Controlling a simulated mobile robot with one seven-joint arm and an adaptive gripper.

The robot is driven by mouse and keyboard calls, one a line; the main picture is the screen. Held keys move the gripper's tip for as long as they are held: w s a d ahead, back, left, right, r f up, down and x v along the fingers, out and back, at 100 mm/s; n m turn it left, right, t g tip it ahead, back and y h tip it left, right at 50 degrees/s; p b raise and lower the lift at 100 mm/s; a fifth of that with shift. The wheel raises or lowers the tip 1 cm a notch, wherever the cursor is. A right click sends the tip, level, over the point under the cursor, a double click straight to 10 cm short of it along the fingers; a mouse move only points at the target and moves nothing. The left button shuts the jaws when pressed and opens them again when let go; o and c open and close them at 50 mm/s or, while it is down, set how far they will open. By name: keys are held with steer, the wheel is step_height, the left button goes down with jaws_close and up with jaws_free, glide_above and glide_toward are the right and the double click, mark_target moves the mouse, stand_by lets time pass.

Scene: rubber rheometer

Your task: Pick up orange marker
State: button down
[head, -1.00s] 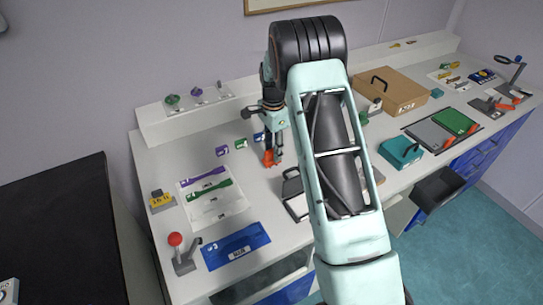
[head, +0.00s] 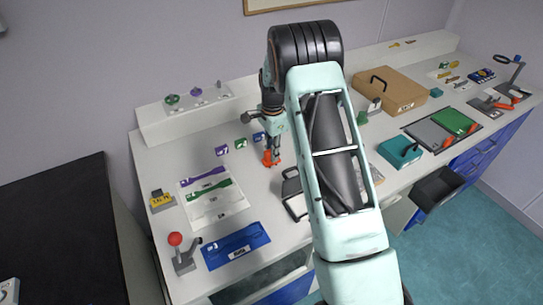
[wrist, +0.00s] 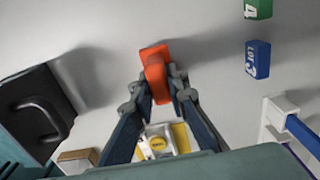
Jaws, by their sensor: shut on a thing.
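The orange marker (head: 267,159) is at the end of my gripper (head: 272,155), over the middle of the white bench in the head view. In the wrist view the orange marker (wrist: 155,70) sits between the two fingertips of my gripper (wrist: 158,85), which are shut on it. Its top stands up between the fingers and its wider foot shows beyond them. I cannot tell whether the marker touches the bench.
Small purple (head: 222,150), green (head: 240,143) and blue (head: 259,137) blocks stand just behind and left of the marker. A black-handled item (head: 293,195) lies in front, partly behind my arm. A blue pouch (head: 236,245) and a red-knobbed lever (head: 176,240) are at front left.

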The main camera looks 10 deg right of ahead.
steer(key=shift+r, duration=0.1)
steer(key=shift+r, duration=0.5)
step_height(320, 180, up, 2)
steer(key=shift+r+b, duration=0.15)
steer(key=shift+b, duration=0.15)
steer(key=s+r+b, duration=0.3)
steer(key=s+r, duration=0.6)
steer(key=s, duration=0.5)
steer(key=shift+d+r, duration=0.3)
